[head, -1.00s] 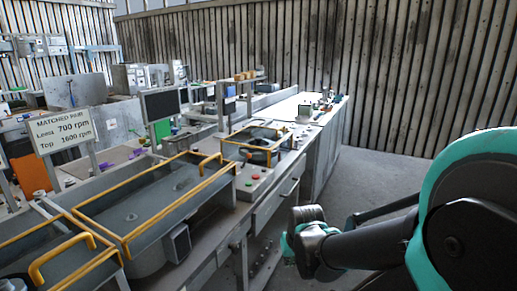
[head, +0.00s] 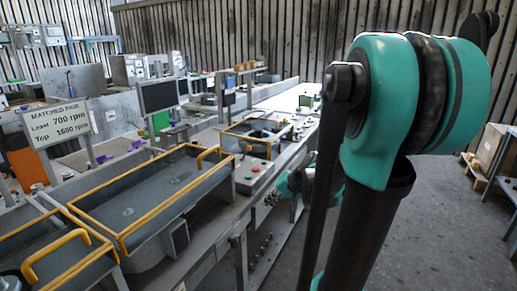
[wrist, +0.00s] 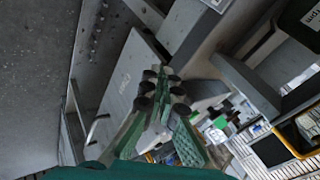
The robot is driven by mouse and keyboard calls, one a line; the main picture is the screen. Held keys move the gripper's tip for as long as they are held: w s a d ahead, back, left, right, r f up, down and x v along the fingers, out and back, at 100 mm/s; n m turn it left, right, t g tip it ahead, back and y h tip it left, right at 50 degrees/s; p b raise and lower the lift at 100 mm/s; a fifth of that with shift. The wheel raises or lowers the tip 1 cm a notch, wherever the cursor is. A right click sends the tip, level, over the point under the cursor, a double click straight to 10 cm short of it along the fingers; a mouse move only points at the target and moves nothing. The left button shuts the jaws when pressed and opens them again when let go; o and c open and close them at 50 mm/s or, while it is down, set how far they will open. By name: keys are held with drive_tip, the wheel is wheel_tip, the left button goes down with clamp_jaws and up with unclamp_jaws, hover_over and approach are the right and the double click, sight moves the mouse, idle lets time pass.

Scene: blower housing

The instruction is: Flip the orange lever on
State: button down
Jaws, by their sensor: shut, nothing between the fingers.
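In the head view, yellow-orange bent handles (head: 45,258) and rails stand on the grey bench housings. A small panel with red and green buttons (head: 250,172) sits on the bench's front edge. My gripper (wrist: 160,85) shows in the wrist view with its green fingers shut and empty. It points toward a grey cabinet front and the bench edge. In the head view my arm hides most of the gripper, beside the bench front.
A sign reading 700 rpm and 1600 rpm (head: 58,124) stands at left. A dark monitor (head: 158,95) stands behind the bench. A cabinet handle (wrist: 96,128) sticks out in the wrist view. Open floor (head: 425,235) lies right of the bench, with a box (head: 492,147) beyond.

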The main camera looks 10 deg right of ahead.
drive_tip(key=w+d+r+m+t+y, duration=0.2)
drive_tip(key=w+d+r, duration=0.3)
drive_tip(key=w, duration=0.3)
drive_tip(key=w+d+r+m+t+y, duration=0.2)
drive_tip(key=w+d+r+m+t, duration=0.1)
drive_tip(key=w+d+r, duration=0.2)
drive_tip(key=w+r, duration=0.2)
drive_tip(key=w, duration=0.2)
drive_tip(key=shift+w+d+r+t+y, duration=0.2)
drive_tip(key=shift+r+t+y, duration=0.1)
drive_tip(key=shift+r+y, duration=0.1)
drive_tip(key=shift+a, duration=0.1)
drive_tip(key=x, duration=0.9)
drive_tip(key=shift+w, duration=0.1)
drive_tip(key=a, duration=0.3)
drive_tip(key=shift+w+a+f, duration=0.2)
drive_tip(key=shift+w+f, duration=0.15)
drive_tip(key=shift+f, duration=0.05)
drive_tip(key=shift+a+f, duration=0.15)
drive_tip(key=shift+a, duration=0.4)
drive_tip(key=shift+w+a+r, duration=0.15)
drive_tip(key=shift+r, duration=0.1)
